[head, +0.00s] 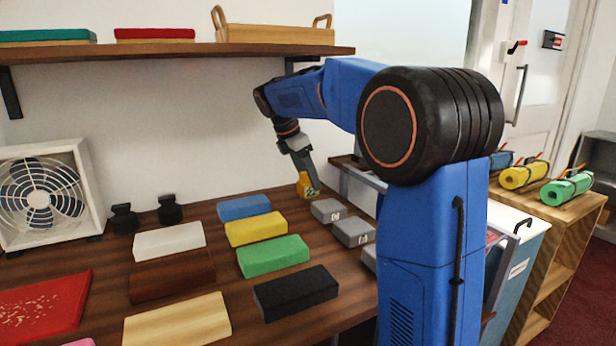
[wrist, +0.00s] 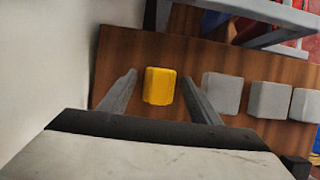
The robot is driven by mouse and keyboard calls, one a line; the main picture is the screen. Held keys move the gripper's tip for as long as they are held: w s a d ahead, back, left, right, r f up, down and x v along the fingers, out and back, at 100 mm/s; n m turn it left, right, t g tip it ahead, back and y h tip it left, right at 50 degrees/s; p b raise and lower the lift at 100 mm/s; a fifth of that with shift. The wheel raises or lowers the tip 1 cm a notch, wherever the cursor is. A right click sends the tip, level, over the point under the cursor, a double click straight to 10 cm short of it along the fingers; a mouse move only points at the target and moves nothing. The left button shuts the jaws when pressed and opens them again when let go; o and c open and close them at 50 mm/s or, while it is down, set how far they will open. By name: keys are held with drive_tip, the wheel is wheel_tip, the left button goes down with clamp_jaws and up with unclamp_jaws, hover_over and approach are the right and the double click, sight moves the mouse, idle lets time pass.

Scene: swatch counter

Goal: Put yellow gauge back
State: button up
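The yellow gauge (wrist: 160,86) is a small rounded yellow block on the brown wooden counter. In the head view it shows at the end of my arm, near the back of the counter (head: 308,187). My gripper (wrist: 160,77) is open, with one finger on each side of the gauge. A strip of wood shows between the gauge and each finger, so neither appears to touch it in the wrist view. In the head view my gripper (head: 305,172) points down and partly covers the gauge.
Grey blocks (head: 328,210) stand in a row beside the gauge. Blue, yellow (head: 255,229), green and black slabs lie left of them. A wall shelf (head: 170,53) with a wooden tray (head: 275,33) hangs above. A white fan (head: 45,195) stands at the left.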

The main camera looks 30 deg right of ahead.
drive_tip(key=shift+r, duration=0.25)
drive_tip(key=a+r, duration=0.2)
drive_tip(key=shift+a+r, duration=0.1)
drive_tip(key=shift+r, duration=0.2)
drive_tip(key=a, duration=1.1)
